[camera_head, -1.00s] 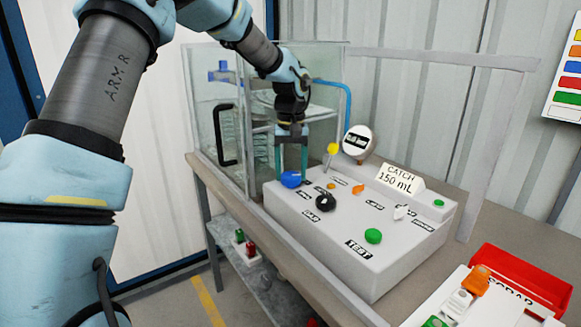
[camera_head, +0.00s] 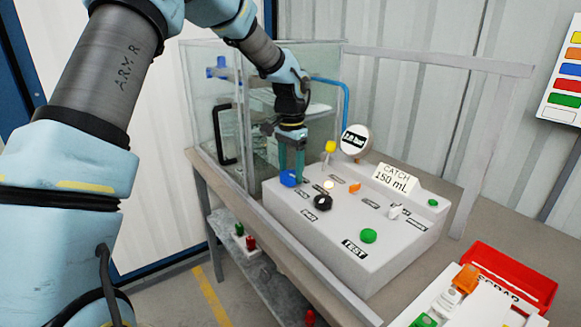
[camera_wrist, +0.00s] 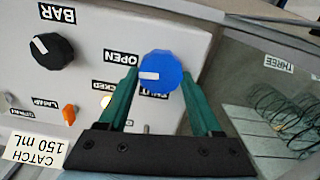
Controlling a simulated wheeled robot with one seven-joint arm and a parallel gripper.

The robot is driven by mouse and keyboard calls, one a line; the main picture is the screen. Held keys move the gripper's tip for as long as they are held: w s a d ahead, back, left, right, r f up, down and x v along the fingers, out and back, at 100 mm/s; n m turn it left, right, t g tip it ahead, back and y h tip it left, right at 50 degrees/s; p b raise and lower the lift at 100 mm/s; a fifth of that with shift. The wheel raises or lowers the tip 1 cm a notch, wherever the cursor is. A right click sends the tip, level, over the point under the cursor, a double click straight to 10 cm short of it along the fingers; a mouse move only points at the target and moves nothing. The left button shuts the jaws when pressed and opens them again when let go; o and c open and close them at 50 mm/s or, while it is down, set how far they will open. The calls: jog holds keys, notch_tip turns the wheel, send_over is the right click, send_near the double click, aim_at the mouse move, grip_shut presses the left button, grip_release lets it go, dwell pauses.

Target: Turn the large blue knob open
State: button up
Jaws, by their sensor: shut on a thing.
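The large blue knob (camera_wrist: 165,66) sits on the panel with its white mark pointing left in the wrist view, between the OPEN label (camera_wrist: 122,57) and the SHUT label (camera_wrist: 153,95). My gripper (camera_head: 291,177) reaches down to the knob, which also shows in the head view (camera_head: 288,179). Its green fingers stand on both sides of the knob and are shut on it. The fingers hide part of the knob in the head view.
The grey panel (camera_head: 355,265) also carries a black knob (camera_head: 323,202), an orange knob (camera_head: 354,188), a green button (camera_head: 368,236) and a lit lamp (camera_head: 328,186). A round gauge (camera_head: 355,141) stands behind. A glass tank (camera_head: 205,95) is at left, a red tray (camera_head: 520,275) at right.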

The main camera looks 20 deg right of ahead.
aim_at(290, 173)
jog(key=shift+m, duration=0.6)
jog(key=o, duration=1.4)
notch_tip(290, 173, up, 11)
jog(key=shift+f+b, duration=0.1)
jog(key=shift+b, duration=0.95)
